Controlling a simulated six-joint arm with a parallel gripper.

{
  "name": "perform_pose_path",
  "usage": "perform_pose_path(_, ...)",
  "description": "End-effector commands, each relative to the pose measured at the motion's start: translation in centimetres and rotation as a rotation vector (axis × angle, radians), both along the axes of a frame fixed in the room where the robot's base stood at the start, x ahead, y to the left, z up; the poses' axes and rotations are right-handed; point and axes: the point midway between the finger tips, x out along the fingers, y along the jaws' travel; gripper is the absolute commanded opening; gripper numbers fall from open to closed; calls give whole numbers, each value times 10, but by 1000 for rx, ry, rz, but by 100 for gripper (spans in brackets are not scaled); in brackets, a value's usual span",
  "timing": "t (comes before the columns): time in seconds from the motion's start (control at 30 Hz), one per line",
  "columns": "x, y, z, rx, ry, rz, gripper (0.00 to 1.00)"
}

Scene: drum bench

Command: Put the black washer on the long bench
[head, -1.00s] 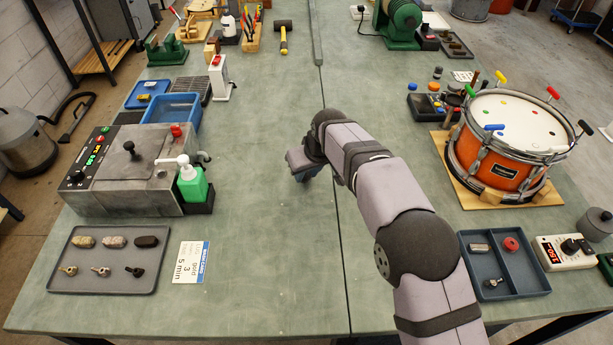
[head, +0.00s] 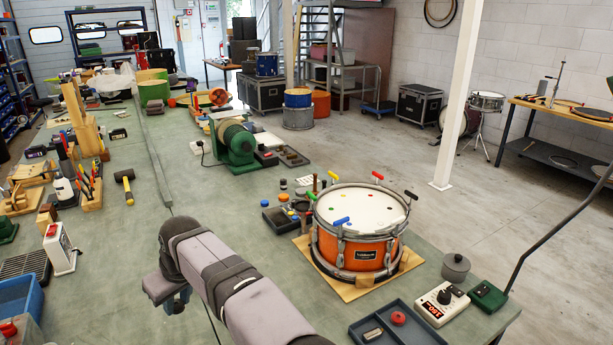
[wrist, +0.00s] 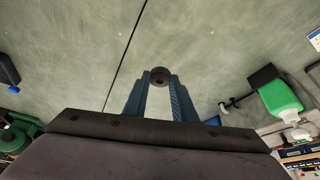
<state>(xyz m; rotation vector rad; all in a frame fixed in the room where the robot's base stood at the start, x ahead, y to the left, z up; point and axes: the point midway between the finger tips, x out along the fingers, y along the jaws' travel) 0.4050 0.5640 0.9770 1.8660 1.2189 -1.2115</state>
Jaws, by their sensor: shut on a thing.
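My gripper (wrist: 160,88) is shut on a small dark round washer (wrist: 160,76) with a hole in its middle, held at the fingertips in the wrist view. In the head view my gripper (head: 180,303) hangs over the green-grey long bench (head: 120,265), left of the orange drum. The washer cannot be made out there. In the wrist view the bench surface (wrist: 215,50) lies below the fingertips, with its dark seam just left of the washer. How high the washer is above the bench I cannot tell.
The orange drum (head: 352,252) stands on a wooden board to the right. A divided tray (head: 397,328) and a meter box (head: 441,303) are near the front right. A mallet (head: 125,186) and a green motor (head: 236,140) lie farther back. The green bottle (wrist: 277,97) shows in the wrist view.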

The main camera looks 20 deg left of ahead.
Motion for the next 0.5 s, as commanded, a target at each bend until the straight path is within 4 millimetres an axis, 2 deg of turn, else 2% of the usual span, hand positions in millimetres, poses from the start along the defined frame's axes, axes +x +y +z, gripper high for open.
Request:
perform_pose_path(0.17,36,-34,1,-1,-1,-85,1)
perform_pose_path(0.27,63,-66,0,-3,-1,-158,1)
perform_pose_path(0.37,91,-106,-1,-3,-2,-247,1)
perform_pose_path(0.5,124,-171,-5,-4,-1,-378,1)
